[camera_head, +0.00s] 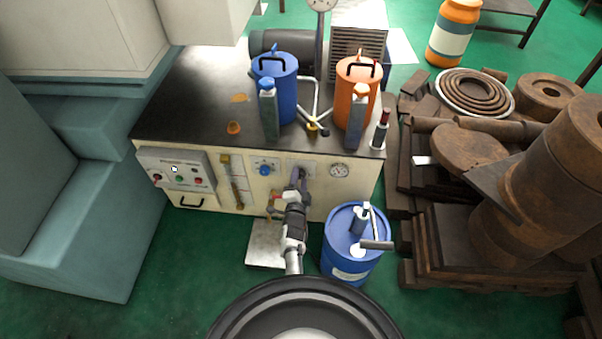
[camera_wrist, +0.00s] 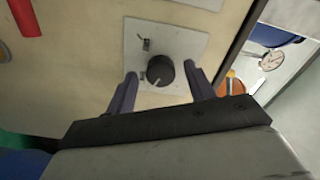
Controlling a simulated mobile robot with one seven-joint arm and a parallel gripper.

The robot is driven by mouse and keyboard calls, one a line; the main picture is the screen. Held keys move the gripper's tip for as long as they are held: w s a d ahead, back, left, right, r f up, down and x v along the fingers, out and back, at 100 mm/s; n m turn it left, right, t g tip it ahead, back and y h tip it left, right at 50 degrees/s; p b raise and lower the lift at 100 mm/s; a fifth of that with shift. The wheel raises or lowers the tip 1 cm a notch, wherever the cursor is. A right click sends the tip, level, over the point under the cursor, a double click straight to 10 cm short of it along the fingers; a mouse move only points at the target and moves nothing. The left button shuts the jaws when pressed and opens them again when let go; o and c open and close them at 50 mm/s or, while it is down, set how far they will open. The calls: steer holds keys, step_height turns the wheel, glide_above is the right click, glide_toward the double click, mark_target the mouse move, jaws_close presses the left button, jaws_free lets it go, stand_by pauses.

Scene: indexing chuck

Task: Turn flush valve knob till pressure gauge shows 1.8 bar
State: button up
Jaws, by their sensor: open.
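In the wrist view a round black knob (camera_wrist: 160,71) with a pale pointer line sits on a light square plate (camera_wrist: 190,45); I take it for the flush valve knob. My gripper (camera_wrist: 163,76) is open, with one finger on each side of the knob. A gap shows at each side, and I cannot tell how deep the fingers reach. In the head view my gripper (camera_head: 300,176) is at the cream cabinet front and hides the knob. The pressure gauge (camera_head: 339,170) is a white dial just right of it; its needle is too small to read.
A blue knob (camera_head: 265,170) is on the panel left of my gripper, and a control box (camera_head: 177,169) further left. A blue drum (camera_head: 336,257) stands below right. Blue (camera_head: 288,78) and orange (camera_head: 364,71) cans stand on the dark top (camera_head: 200,100). Rusty parts crowd the right.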

steer(key=c, duration=1)
steer(key=shift+n, duration=0.3)
steer(key=n, duration=0.5)
steer(key=shift+r, duration=0.1)
steer(key=n+p, duration=0.1)
steer(key=n, duration=0.5)
stand_by(0.3)
